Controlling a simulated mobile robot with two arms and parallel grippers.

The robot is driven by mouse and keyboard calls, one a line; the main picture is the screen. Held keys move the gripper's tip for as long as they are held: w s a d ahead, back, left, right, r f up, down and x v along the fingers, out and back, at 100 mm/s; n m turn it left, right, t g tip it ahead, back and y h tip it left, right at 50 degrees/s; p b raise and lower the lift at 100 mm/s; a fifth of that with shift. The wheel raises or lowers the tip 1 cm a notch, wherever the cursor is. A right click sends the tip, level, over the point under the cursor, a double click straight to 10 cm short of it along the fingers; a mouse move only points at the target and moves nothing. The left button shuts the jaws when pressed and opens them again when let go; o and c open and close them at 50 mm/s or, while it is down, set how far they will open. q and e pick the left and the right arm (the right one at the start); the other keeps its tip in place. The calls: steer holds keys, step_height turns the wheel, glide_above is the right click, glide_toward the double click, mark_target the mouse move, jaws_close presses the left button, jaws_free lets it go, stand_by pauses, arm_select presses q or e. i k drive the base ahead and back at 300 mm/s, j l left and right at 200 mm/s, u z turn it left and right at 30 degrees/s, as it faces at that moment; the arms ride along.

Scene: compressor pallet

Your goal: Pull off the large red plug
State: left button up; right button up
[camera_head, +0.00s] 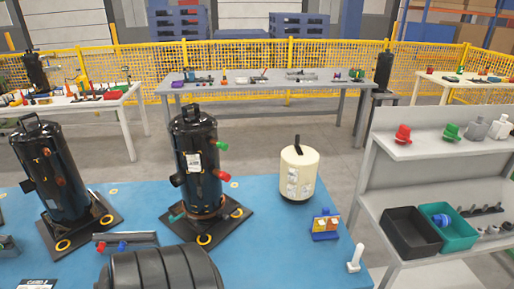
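A black upright compressor (196,160) stands on a dark square base plate on the blue table, near the middle. A red plug (223,176) sticks out of its right side, below a green plug (222,146). A second black compressor (50,170) stands at the left, with a red plug (61,181) and a smaller reddish part above it. Another red plug (403,133) stands on the upper shelf at the right, beside a green one (450,131). Neither of my grippers shows in this view.
A cream canister (299,173), a small blue holder (325,225) and a white upright object (355,259) stand on the blue table (265,240). A large black ribbed cylinder (160,272) fills the front. Black (409,236) and teal (459,239) bins sit on the lower right shelf.

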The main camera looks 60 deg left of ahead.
mark_target(223, 176)
steer(key=u, duration=2.2)
steer(key=i+l+u, duration=0.25)
steer(key=l, duration=0.55)
steer(key=i+l+u, duration=0.1)
steer(key=l+u, duration=0.15)
steer(key=l, duration=0.55)
steer(key=l+u, duration=0.2)
steer(key=l, duration=0.65)
steer(key=i, duration=0.05)
